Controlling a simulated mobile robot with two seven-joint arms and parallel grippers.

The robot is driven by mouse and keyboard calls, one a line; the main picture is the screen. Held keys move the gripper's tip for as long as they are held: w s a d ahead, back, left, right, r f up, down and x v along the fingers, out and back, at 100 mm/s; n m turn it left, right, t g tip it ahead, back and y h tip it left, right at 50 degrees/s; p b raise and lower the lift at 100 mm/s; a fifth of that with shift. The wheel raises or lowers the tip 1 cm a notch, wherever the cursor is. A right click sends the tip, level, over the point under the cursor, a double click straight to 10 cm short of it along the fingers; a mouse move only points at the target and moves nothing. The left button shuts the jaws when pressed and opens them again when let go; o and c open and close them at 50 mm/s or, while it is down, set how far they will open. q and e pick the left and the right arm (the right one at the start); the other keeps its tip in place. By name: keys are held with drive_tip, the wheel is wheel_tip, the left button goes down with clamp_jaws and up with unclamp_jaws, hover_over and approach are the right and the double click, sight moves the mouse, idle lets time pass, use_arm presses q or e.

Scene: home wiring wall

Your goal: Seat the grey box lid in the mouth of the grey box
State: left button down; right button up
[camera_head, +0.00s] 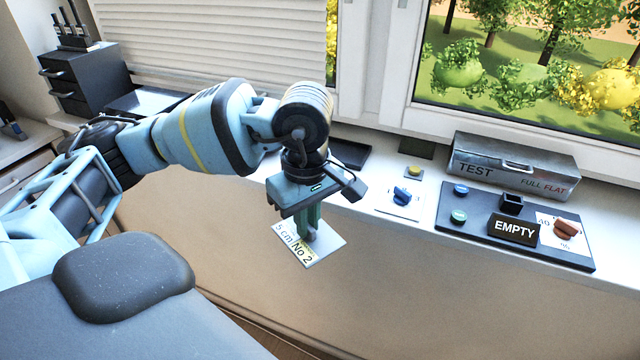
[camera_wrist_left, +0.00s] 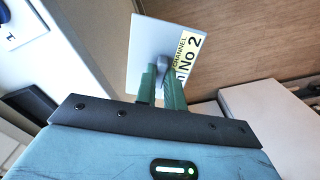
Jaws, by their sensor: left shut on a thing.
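My left gripper (camera_head: 310,234) is shut on a thin, light grey square plate, which looks like the grey box lid (camera_head: 327,248). The lid carries a label reading "5 cm" and "No 2". It hangs in the air in front of the white sill, apart from it. In the left wrist view, the green fingers (camera_wrist_left: 163,78) close at a small dark grip on the face of the lid (camera_wrist_left: 150,40). No open grey box is clearly seen. A grey metal box marked "TEST" (camera_head: 512,165) stands on the sill at the right and looks closed. My right gripper is not in view.
A dark panel (camera_head: 475,229) with an EMPTY sign, buttons and a red knob lies on the sill at the right. A blue knob (camera_head: 402,195) and a yellow button (camera_head: 414,171) sit left of it. A dark shallow tray (camera_head: 350,154) is partly behind my arm. Black drawers (camera_head: 85,80) stand far left.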

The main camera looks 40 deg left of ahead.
use_arm(q)
drive_tip(key=s+d+f+m, duration=0.3)
drive_tip(key=d+f+m, duration=0.3)
drive_tip(key=m, duration=0.8)
drive_tip(key=shift+s+f+m, duration=0.2)
drive_tip(key=shift+m, duration=0.2)
drive_tip(key=shift+a, duration=0.15)
